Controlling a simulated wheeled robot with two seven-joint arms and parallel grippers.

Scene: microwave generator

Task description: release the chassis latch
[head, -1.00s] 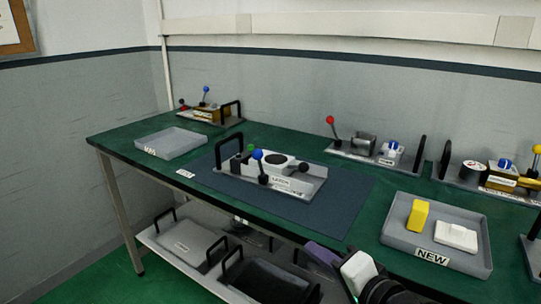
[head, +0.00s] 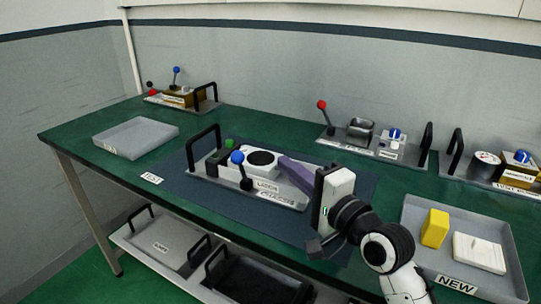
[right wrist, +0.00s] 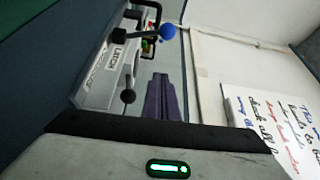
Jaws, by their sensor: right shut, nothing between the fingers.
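The chassis (head: 215,180) is a grey tray on the dark blue mat, with a black handle at its left end. Its latch lever (head: 246,176) has a blue ball knob (head: 237,157) and stands upright at the front, beside the LATCH label (head: 268,186). In the right wrist view the blue knob (right wrist: 168,32) and the LATCH label (right wrist: 108,62) show beyond the fingers. My right gripper (head: 284,163) is shut and empty, its purple fingers over the right part of the chassis, to the right of the knob. The fingers hide part of the chassis. My left gripper is out of view.
A grey empty tray (head: 135,142) is at the left. The NEW tray (head: 419,240) at the right holds a yellow block (head: 435,228) and a white block (head: 479,252). Other units with levers and handles stand along the back. A shelf below holds more trays.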

